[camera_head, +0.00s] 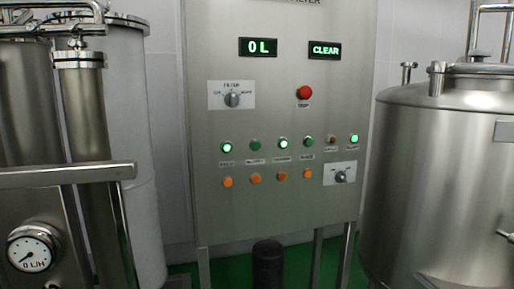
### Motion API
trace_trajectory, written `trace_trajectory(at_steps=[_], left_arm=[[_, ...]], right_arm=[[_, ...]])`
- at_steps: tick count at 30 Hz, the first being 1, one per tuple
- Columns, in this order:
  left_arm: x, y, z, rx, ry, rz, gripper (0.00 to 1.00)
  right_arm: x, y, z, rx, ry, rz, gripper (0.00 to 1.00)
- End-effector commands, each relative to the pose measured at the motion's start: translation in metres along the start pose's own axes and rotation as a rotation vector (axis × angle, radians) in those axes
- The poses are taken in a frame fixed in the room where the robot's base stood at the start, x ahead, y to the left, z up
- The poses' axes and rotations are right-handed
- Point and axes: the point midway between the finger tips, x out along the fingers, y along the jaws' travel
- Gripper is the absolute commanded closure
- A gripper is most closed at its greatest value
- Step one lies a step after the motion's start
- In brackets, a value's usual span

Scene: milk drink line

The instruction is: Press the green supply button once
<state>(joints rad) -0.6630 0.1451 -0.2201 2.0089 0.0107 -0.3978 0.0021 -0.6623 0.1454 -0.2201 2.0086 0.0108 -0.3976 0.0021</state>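A steel control panel (205,120) faces me in the middle of the view. A row of small round buttons or lamps crosses it. The far left green one (227,147) is lit, the second green one (256,145) is dark, the third (283,143) is lit whitish green, and the fourth (308,141) is dark green. A brownish one (332,139) and a lit green one (354,138) follow at the right. Their labels are too small to read, so I cannot tell which is the supply button. Neither of my grippers is in view.
Orange buttons (256,179) form a lower row. A red knob (304,92), a filter selector (232,100) and a lower right selector (342,176) are also on the panel. Displays read "0 L" (258,47) and "CLEAR" (325,50). Steel tanks stand left (85,110) and right (440,170).

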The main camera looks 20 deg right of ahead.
Motion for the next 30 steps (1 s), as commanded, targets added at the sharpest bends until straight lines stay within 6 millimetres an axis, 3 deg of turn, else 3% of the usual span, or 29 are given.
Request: trace_trajectory(at_steps=[12, 30], left_arm=[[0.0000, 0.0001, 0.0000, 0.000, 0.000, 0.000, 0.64], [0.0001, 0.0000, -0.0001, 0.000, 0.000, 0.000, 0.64]], right_arm=[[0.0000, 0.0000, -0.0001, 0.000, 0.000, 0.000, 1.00], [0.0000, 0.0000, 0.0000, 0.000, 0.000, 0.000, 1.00]])
